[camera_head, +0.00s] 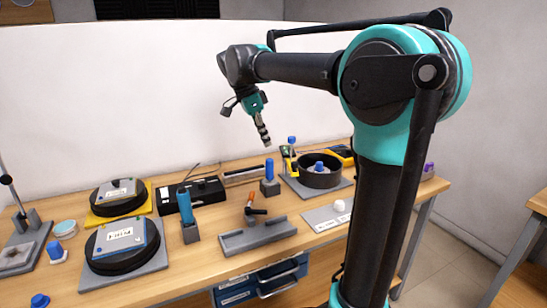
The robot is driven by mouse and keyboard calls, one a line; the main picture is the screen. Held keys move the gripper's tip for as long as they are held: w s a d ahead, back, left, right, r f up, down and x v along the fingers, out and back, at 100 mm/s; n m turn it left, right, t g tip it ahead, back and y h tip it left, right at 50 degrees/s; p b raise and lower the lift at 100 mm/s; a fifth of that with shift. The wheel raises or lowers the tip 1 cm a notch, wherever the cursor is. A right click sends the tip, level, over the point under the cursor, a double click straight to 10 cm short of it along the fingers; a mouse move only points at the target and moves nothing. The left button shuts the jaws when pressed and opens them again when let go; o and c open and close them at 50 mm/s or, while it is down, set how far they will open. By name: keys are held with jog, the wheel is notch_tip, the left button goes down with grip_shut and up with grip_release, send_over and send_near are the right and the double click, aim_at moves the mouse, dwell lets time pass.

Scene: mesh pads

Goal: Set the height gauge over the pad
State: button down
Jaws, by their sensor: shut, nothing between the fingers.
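My gripper (264,137) hangs above the back of the workbench (340,245), pointing down, shut and empty, well apart from everything on the bench. I cannot tell for sure which item is the height gauge or which is the pad. A tall blue-handled piece (185,207) stands upright in a grey block at middle left. A shorter blue-topped piece (269,170) stands in a grey block right of it. Two dark round bodies with labelled grey tops lie at left, one on a grey plate (150,265), one on a yellow plate (94,218).
A black round dish (320,176) with a blue knob sits on a plate at right. A grey rail-like holder (258,236) lies near the front edge. A black box (207,189) is behind. A lever stand (27,220) is far left. My arm hides part of the bench's right side.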

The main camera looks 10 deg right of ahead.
jog(key=shift+w+a+r+m, duration=0.3)
jog(key=shift+w+a+r, duration=0.05)
jog(key=shift+a+r, duration=0.25)
send_over(291, 172)
jog(key=a, duration=0.2)
notch_tip(291, 172, down, 10)
jog(key=shift+a+r, duration=0.15)
jog(key=shift+r, duration=0.1)
jog(key=shift+w, duration=0.1)
